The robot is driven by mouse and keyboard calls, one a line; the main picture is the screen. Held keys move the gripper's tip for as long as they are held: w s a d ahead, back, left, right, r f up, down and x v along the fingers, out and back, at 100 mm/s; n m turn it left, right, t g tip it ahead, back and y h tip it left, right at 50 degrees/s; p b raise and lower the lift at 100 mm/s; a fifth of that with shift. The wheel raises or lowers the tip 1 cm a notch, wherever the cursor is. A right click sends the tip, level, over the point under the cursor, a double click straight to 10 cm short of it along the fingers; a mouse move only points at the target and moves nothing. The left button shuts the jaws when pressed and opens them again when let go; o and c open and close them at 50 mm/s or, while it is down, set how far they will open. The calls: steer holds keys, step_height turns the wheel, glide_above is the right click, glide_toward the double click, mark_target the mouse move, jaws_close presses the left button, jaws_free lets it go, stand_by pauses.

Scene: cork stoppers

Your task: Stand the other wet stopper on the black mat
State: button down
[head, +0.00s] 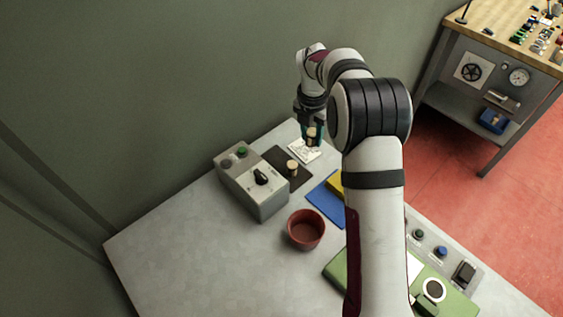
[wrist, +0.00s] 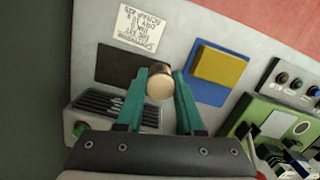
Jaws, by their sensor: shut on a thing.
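My gripper (head: 313,138) is shut on a cork stopper (head: 311,133), held upright above the table near the white card and the mat's far end. In the wrist view the held stopper (wrist: 160,88) shows a pale round end and a darker brown side between the teal fingers (wrist: 167,73). The black mat (head: 275,155) lies beside the grey control box; it also shows in the wrist view (wrist: 118,68). Another stopper (head: 292,167) stands upright on the mat in the head view. I cannot make it out in the wrist view, where the held stopper and fingers cover part of the mat.
A grey box with a knob (head: 258,178) borders the mat on the left. A printed white card (head: 305,152) lies beyond the mat. A blue mat (head: 325,205) with a yellow block (wrist: 217,67) is to the right. A red-brown bowl (head: 306,229) stands nearer.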

glide_above(275, 158)
steer(key=f, duration=0.6)
steer(key=shift+s+f, duration=0.15)
steer(key=shift+s, duration=0.05)
steer(key=shift+a+f, duration=0.15)
steer(key=shift+f, duration=1.85)
steer(key=c, duration=0.5)
jaws_free()
steer(key=shift+f, duration=0.1)
